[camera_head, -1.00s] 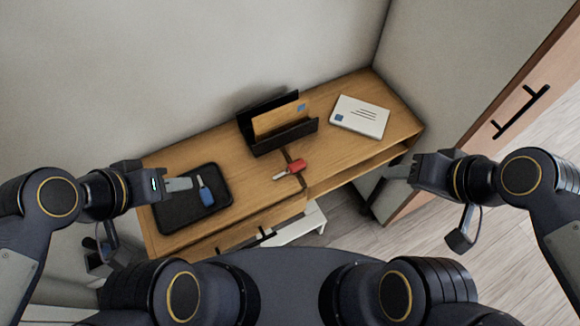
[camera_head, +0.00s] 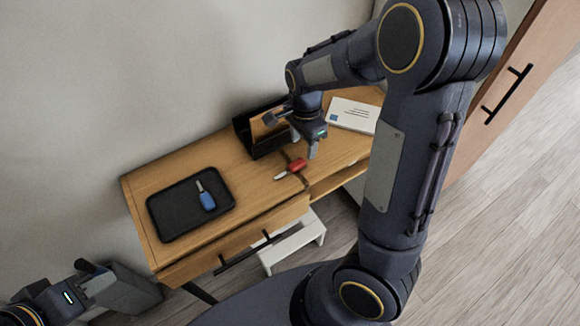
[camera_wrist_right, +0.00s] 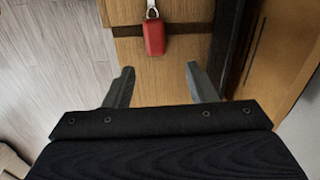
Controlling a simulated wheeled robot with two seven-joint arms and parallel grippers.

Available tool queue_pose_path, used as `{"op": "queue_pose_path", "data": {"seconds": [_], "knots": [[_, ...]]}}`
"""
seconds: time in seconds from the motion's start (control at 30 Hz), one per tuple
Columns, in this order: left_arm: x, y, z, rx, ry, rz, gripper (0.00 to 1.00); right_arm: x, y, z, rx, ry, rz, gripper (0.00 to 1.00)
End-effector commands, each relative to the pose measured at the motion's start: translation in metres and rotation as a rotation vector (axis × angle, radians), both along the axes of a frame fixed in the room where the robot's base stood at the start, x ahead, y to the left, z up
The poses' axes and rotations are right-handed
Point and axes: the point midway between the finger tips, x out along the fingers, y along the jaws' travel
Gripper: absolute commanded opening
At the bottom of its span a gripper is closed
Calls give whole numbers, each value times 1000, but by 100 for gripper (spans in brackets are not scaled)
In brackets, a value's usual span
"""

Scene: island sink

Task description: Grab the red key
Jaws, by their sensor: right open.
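The red key (camera_head: 297,165) lies on the wooden desk top, near the middle and in front of the letter holder. Its metal end points to the left in the head view. In the right wrist view its red body (camera_wrist_right: 154,38) lies just beyond the fingertips, roughly between their lines. My right gripper (camera_head: 296,133) is over the desk beside the key, open and empty; both fingers show apart in the right wrist view (camera_wrist_right: 159,68). My left gripper (camera_head: 94,275) is at the lower left, away from the desk; its finger gap is unclear.
A black letter holder (camera_head: 242,131) with a brown envelope stands behind the key, close to my right gripper. A white envelope stack (camera_head: 352,115) lies to the right. A blue key (camera_head: 207,201) lies on a black tray (camera_head: 163,222) at the left.

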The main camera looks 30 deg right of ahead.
Motion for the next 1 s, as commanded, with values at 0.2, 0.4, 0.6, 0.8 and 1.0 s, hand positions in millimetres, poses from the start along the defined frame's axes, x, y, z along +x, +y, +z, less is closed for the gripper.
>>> {"op": "queue_pose_path", "data": {"seconds": [0.2,0.4,0.6,0.8,1.0], "knots": [[0,0,-1,0,0,0,36,-6,4,-31,0,6,2,51],[0,0,-2,0,0,0,36,-6,4,-54,1,2,1,51],[0,0,-2,0,0,0,36,-5,4,-56,1,-1,2,51],[0,0,-2,0,0,0,36,-5,4,-56,1,-1,2,34],[0,0,-2,0,0,0,36,-5,4,-56,1,-1,2,8]]}}
